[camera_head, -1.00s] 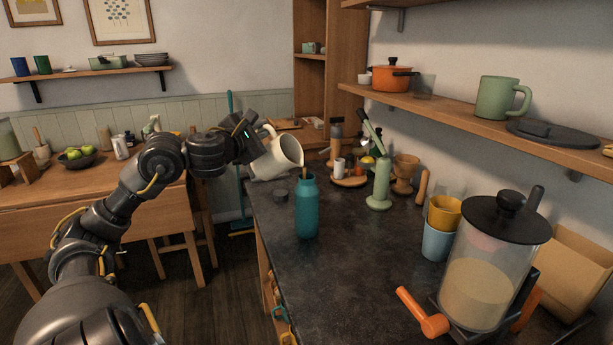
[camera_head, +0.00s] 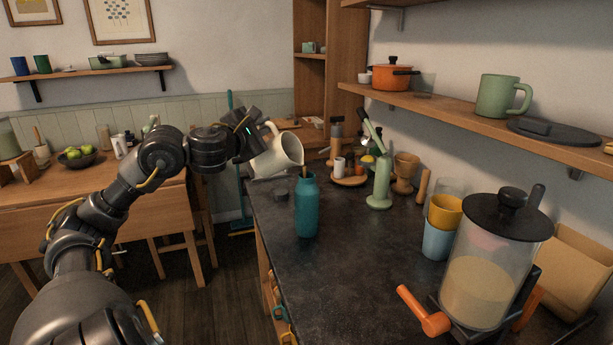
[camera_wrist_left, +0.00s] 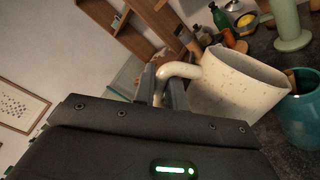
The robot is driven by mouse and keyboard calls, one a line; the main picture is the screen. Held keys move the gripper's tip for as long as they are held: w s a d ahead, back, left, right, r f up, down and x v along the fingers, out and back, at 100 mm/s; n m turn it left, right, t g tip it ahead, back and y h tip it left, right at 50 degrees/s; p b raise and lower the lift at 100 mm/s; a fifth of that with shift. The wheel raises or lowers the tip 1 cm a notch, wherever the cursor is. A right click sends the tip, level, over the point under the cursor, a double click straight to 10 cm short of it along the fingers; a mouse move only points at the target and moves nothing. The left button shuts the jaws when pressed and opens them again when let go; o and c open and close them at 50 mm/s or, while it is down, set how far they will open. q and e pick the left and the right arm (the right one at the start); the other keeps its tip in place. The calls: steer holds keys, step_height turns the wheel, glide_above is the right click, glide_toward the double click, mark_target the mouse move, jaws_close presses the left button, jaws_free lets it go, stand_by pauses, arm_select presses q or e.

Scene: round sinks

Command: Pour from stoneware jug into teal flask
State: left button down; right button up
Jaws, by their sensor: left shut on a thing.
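The cream speckled stoneware jug (camera_head: 270,160) is tilted with its mouth to the right, just above and left of the teal flask (camera_head: 307,212). My left gripper (camera_head: 262,134) is shut on the jug's handle and holds it up over the counter's far left edge. The flask stands upright on the dark counter. The flask's inside is hidden.
Behind the flask stand a green lever-like utensil (camera_head: 380,180), a round wooden tray (camera_head: 349,181) with bottles, and wooden goblets (camera_head: 405,172). At right are stacked cups (camera_head: 437,240) and a large lidded dispenser (camera_head: 486,275). The counter (camera_head: 345,270) in front of the flask is clear.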

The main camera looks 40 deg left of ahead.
arm_select(q)
steer(key=shift+r, duration=0.15)
arm_select(e)
steer(key=shift+s, duration=0.1)
arm_select(q)
steer(key=shift+d, duration=0.1)
steer(key=shift+r, duration=0.1)
arm_select(e)
steer(key=shift+r, duration=0.1)
arm_select(q)
steer(key=shift+w+d+r+m, duration=0.1)
steer(key=shift+d+r+m, duration=0.1)
steer(key=shift+m, duration=0.2)
arm_select(e)
steer(key=shift+w+a+r, duration=0.1)
steer(key=shift+w+r, duration=0.25)
steer(key=shift+w, duration=0.1)
arm_select(q)
steer(key=shift+r, duration=0.1)
arm_select(e)
steer(key=shift+w+r, duration=0.25)
arm_select(q)
steer(key=shift+d+r+m+b, duration=0.1)
steer(key=shift+d+m+b, duration=0.1)
steer(key=shift+m+b, duration=0.1)
arm_select(e)
steer(key=shift+s, duration=0.15)
steer(key=shift+r, duration=0.15)
